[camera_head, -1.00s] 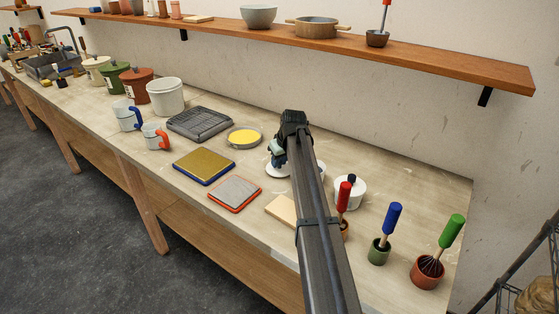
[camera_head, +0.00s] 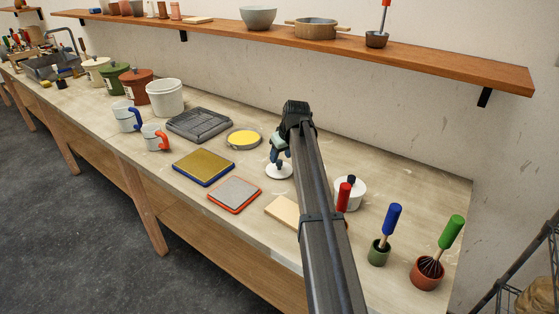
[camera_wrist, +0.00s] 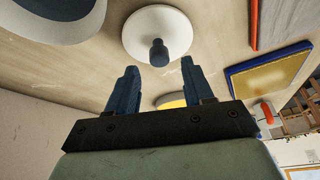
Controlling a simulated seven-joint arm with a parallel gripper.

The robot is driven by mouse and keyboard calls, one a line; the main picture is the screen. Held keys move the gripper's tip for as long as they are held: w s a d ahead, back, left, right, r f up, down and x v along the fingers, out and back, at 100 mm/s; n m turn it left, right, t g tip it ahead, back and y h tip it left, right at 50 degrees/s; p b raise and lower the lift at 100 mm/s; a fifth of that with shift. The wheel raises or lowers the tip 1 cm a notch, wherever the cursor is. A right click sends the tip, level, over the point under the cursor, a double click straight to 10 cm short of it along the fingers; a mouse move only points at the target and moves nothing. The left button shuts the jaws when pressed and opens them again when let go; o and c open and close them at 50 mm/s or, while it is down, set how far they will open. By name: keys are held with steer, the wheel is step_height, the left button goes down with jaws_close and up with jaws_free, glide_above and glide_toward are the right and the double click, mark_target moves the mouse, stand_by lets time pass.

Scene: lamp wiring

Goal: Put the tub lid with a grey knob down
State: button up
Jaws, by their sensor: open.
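The tub lid is a white disc (camera_head: 278,171) that appears to lie flat on the bench, below and beside my gripper (camera_head: 279,151). In the wrist view the lid (camera_wrist: 140,30) is ahead of the fingertips. Its dark blue-grey knob (camera_wrist: 158,52) points up toward my gripper (camera_wrist: 159,65). The two fingers are spread apart with nothing between them, and the knob shows just beyond the gap. My arm hides part of the bench to the right of the lid in the head view.
A yellow-centred dish (camera_head: 244,138), a blue-edged tray (camera_head: 204,167) and an orange-edged tray (camera_head: 234,194) lie to the left. A wooden board (camera_head: 282,211) is in front. Whisks stand in pots at right.

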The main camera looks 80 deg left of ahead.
steer(key=v, duration=0.8)
